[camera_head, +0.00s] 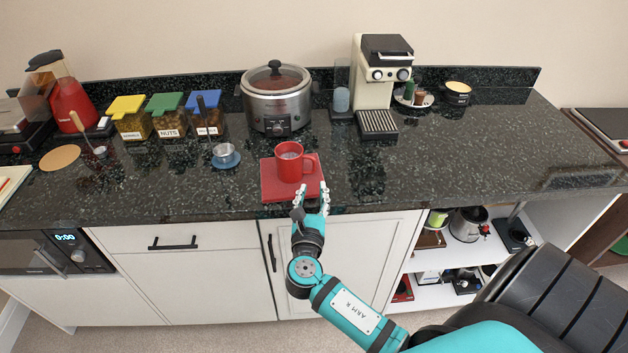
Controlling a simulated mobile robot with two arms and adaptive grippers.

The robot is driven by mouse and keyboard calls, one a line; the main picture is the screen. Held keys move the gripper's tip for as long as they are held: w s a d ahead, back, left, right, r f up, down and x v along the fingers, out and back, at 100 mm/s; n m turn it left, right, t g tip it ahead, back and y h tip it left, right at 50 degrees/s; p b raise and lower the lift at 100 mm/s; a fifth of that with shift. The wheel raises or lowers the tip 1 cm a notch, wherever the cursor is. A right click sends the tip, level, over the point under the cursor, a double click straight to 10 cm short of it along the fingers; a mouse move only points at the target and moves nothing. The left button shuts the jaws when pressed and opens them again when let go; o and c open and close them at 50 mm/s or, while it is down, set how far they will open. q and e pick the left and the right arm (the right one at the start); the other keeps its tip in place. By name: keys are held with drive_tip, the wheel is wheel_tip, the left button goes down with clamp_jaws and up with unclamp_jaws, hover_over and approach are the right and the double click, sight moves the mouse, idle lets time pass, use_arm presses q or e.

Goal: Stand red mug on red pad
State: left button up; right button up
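The red mug (290,164) stands upright on the red pad (271,189) at the front middle of the dark counter, with its handle to the right. The pad lies flat near the counter's front edge. My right gripper (312,190) is just in front of the mug, over the pad's front edge. Its fingers are spread apart with nothing between them, and it appears clear of the mug. My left gripper is not in view.
A slow cooker (277,98) stands behind the mug. A coffee machine (377,80) stands at the back right. The dark counter (450,160) is free to the right.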

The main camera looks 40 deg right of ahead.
drive_tip(key=shift+v, duration=1.6)
drive_tip(key=s+a+f+m+g+y, duration=0.2)
drive_tip(key=s+f+m+y, duration=0.15)
drive_tip(key=f, duration=0.85)
drive_tip(key=s+a+f+m+g+y, duration=0.1)
drive_tip(key=s+f+m+g+y, duration=0.2)
drive_tip(key=f, duration=0.9)
drive_tip(key=s+a+f+m+g+y, duration=0.15)
drive_tip(key=s+f, duration=0.35)
drive_tip(key=f, duration=0.6)
drive_tip(key=s+a+f+m+g+y, duration=0.1)
drive_tip(key=s+f+m+g, duration=0.1)
drive_tip(key=s+f+m, duration=0.3)
drive_tip(key=s+a+f+m+g+y, duration=0.1)
drive_tip(key=s+f+m, duration=0.5)
drive_tip(key=s, duration=0.8)
drive_tip(key=s+a+f+m+g+y, duration=0.1)
drive_tip(key=s+f+m+g, duration=0.2)
drive_tip(key=s, duration=0.7)
wheel_tip(320, 180, down, 3)
drive_tip(key=m, duration=0.3)
drive_tip(key=shift+s+a+r+m+y, duration=0.15)
drive_tip(key=shift+s+a+m+y, duration=0.05)
drive_tip(key=shift+s+m+y, duration=0.1)
